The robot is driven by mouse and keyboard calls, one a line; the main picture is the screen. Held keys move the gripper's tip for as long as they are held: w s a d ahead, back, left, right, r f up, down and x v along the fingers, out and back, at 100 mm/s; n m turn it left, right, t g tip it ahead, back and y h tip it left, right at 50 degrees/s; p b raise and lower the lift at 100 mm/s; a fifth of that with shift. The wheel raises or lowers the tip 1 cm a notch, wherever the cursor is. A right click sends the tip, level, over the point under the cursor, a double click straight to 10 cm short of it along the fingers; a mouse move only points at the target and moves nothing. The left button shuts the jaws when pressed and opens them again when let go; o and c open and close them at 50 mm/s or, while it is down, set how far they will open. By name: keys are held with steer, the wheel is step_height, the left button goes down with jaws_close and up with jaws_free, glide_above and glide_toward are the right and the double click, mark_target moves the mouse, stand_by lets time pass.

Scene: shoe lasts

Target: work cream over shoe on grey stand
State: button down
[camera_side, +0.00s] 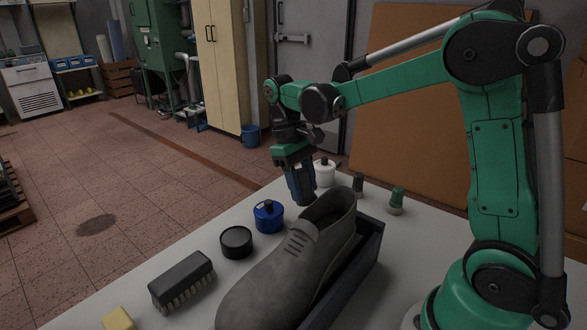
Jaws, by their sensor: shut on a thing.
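A grey lace-up shoe (280,275) rests at the front of the table, its toe toward the camera and its opening to the back. A dark grey trough-like stand (350,274) shows along its right side; how the shoe is seated is hidden. My gripper (303,192) points down just behind and left of the shoe's opening. It is shut on a small dark thing, mostly hidden between the fingers, and I cannot tell what it is. Whether it touches the shoe is unclear. No cream can be made out on the shoe.
Left of the shoe stand a blue jar (268,217), a black tin (236,242), a bristle brush (181,280) and a yellow block (118,319). Behind are a white jar (324,174), a dark dauber (358,183) and a green-topped dauber (397,200). The table's back right is mostly clear.

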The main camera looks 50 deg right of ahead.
steer(key=shift+s, duration=1.05)
steer(key=shift+a, duration=0.1)
steer(key=shift+a, duration=3.85)
steer(key=shift+s+d, duration=0.1)
steer(key=shift+d, duration=3.9)
steer(key=shift+v, duration=3.2)
